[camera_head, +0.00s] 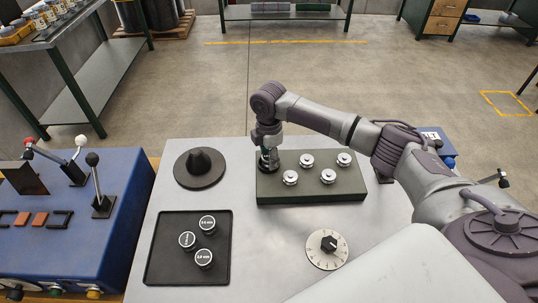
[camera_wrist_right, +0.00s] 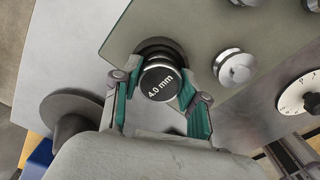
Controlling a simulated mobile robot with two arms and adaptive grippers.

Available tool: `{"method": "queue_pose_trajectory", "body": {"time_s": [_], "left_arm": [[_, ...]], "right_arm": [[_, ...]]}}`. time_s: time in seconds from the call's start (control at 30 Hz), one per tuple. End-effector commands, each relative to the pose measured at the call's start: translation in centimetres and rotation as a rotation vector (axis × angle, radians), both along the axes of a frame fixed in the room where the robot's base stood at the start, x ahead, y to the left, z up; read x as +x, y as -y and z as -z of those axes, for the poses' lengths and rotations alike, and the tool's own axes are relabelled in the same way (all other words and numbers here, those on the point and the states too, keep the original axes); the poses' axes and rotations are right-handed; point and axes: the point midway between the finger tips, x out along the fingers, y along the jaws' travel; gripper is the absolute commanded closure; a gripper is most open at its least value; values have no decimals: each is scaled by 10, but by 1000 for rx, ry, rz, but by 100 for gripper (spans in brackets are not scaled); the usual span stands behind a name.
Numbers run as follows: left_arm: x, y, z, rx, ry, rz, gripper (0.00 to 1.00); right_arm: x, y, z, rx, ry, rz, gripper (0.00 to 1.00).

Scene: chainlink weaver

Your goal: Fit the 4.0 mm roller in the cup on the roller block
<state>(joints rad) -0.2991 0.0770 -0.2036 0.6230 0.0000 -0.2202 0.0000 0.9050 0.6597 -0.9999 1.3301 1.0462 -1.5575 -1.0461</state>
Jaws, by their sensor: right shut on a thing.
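The 4.0 mm roller (camera_wrist_right: 160,82) has a dark top with white lettering and a shiny metal side. My right gripper (camera_wrist_right: 156,92) is shut on it, with a teal fingertip on each side. The dark round cup (camera_wrist_right: 158,45) shows behind the roller at one end of the roller block (camera_wrist_right: 202,22). I cannot tell whether the roller is in the cup or just above it. In the head view my right gripper (camera_head: 268,161) points down over the left end of the dark green roller block (camera_head: 312,190) and hides the cup. My left gripper is not in view.
Several silver knobs (camera_head: 328,176) stand on the block right of the gripper. A black tray (camera_head: 161,262) with three labelled rollers (camera_head: 204,258) lies front left. A numbered dial (camera_head: 327,249) is in front.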

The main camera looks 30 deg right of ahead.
Motion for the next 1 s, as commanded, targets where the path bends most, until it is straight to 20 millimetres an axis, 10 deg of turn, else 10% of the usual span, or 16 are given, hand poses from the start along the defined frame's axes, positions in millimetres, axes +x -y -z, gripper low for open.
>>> {"method": "queue_pose_trajectory", "body": {"time_s": [0.17,0.2,0.37,0.73,1.0], "left_arm": [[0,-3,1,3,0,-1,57],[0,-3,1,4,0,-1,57],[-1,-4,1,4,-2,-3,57],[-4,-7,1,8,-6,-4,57],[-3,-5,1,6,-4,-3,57]], "right_arm": [[0,0,2,-1,1,0,100],[0,0,2,-1,1,0,52],[0,0,2,-1,0,0,28],[0,0,-3,0,1,0,28],[2,0,-51,0,5,-1,28]]}}
